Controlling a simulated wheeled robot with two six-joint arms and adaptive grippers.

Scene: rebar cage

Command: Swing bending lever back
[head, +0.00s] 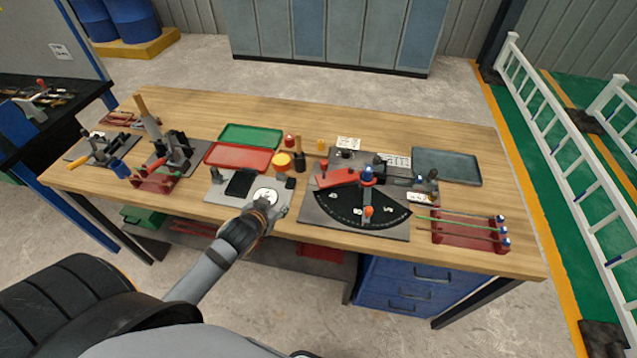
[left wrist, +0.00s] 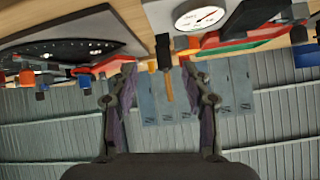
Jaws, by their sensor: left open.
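The bender (head: 354,222) stands on a grey plate right of the bench's middle. It has a black fan-shaped angle scale (head: 345,207), which also shows at the upper left of the left wrist view (left wrist: 70,48). A red lever-like part (head: 338,178) lies at the scale's upper left, with a blue-topped post (head: 367,175) beside it. An orange knob (head: 368,211) sits on the scale. My left gripper (head: 264,208) is left of the bender, near the round white dial. In the left wrist view its fingers (left wrist: 168,82) are apart with nothing held between them. My right gripper is not in view.
The white dial (head: 267,196) stands on a grey plate close to my left gripper. Red (head: 238,157) and green (head: 251,136) trays lie behind it. A red rack (head: 468,232) with a green rod is at the right. A dark tray (head: 447,167) lies behind.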

